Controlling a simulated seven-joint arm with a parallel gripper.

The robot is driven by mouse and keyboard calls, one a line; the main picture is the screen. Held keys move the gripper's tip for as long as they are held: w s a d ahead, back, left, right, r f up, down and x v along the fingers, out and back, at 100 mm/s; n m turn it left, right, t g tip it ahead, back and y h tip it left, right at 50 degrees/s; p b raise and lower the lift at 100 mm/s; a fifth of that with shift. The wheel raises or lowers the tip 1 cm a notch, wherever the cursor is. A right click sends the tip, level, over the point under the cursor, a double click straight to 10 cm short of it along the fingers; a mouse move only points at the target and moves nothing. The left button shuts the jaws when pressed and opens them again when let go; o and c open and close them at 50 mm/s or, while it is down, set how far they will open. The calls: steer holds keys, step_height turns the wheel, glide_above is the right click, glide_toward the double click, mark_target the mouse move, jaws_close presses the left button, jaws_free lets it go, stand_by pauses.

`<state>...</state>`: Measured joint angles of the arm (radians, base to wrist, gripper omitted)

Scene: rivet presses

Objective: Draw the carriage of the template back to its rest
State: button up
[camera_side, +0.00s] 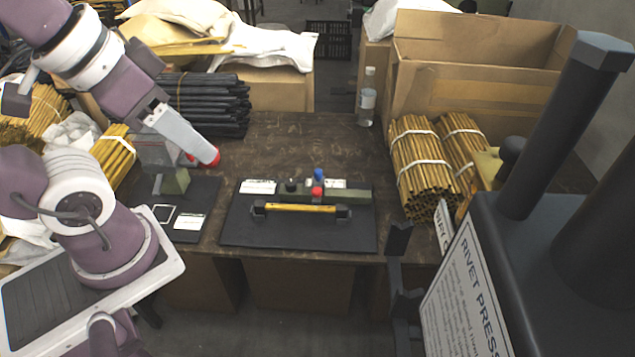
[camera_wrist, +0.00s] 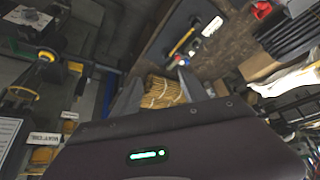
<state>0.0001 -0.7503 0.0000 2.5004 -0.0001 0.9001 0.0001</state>
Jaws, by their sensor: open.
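The template (camera_side: 240,228) is a dark plate at the front middle of the bench. It bears a green rail (camera_side: 350,196), white labels and a yellow rod (camera_side: 300,208) lying between two black end blocks. A small block with a red knob (camera_side: 317,192) and a blue knob (camera_side: 319,174) sits on the rail right of centre and looks like the carriage. The template also shows small in the wrist view (camera_wrist: 172,30). My gripper (camera_side: 154,106) is up at the left in the side view, well apart from the template. Its fingers (camera_wrist: 160,93) are spread and empty in the wrist view.
Bundled yellow rods (camera_side: 425,170) lie on the right, with black rods at the back left. A dark rivet press (camera_side: 540,260) fills the right foreground. Bench behind the template is clear.

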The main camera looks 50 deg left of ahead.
stand_by(0.3)
steer(key=shift+w, duration=0.15)
steer(key=shift+c, duration=1)
steer(key=n+g, duration=0.5)
steer(key=n, duration=0.1)
glide_above(319, 170)
steer(key=s+d, duration=0.1)
step_height(319, 170, down, 21)
steer(key=shift+g, duration=0.3)
steer(key=f, duration=0.7)
steer(key=w+a+f, duration=0.1)
steer(key=f, duration=0.3)
steer(key=shift+f, duration=0.3)
jaws_close()
